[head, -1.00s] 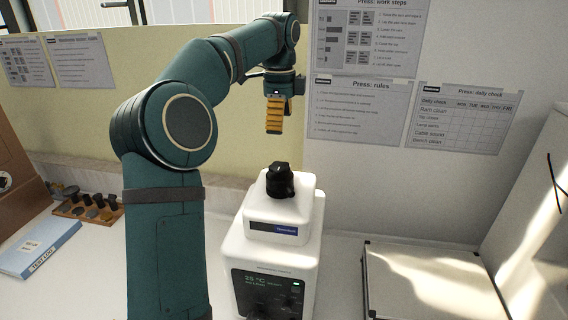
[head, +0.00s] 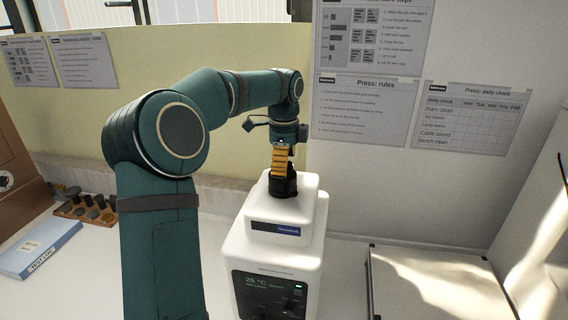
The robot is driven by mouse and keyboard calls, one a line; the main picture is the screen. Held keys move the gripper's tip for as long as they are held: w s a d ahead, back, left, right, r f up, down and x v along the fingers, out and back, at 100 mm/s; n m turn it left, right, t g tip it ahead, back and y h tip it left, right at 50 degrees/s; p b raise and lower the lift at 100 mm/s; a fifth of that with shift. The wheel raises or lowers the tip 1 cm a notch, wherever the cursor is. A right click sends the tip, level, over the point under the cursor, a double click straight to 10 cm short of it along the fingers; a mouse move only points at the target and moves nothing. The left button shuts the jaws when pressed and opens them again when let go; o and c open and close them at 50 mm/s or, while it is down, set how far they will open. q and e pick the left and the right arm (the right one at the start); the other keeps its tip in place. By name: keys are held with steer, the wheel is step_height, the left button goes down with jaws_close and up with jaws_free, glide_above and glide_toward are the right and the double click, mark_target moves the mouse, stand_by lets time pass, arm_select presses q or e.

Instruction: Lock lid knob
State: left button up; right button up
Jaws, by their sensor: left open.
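The black lid knob (head: 283,187) stands on top of the white press machine (head: 262,255), whose front has a lit display. My left gripper (head: 281,172), with yellow fingers, points down directly at the knob. Its fingertips overlap the knob's upper part in the head view. The gripper is open; whether the fingers touch the knob cannot be told. The knob's top is partly hidden by the fingers. My right gripper is not in view.
A wooden rack with several dark pieces (head: 88,210) and a blue-and-white box (head: 40,250) stand on the bench at left. A flat pale case (head: 440,285) lies to the right. A yellowish partition (head: 80,120) and a wall with posters are behind.

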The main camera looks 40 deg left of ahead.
arm_select(q)
steer(key=shift+c, duration=0.4)
steer(key=c, duration=1.1)
steer(key=shift+c, duration=0.2)
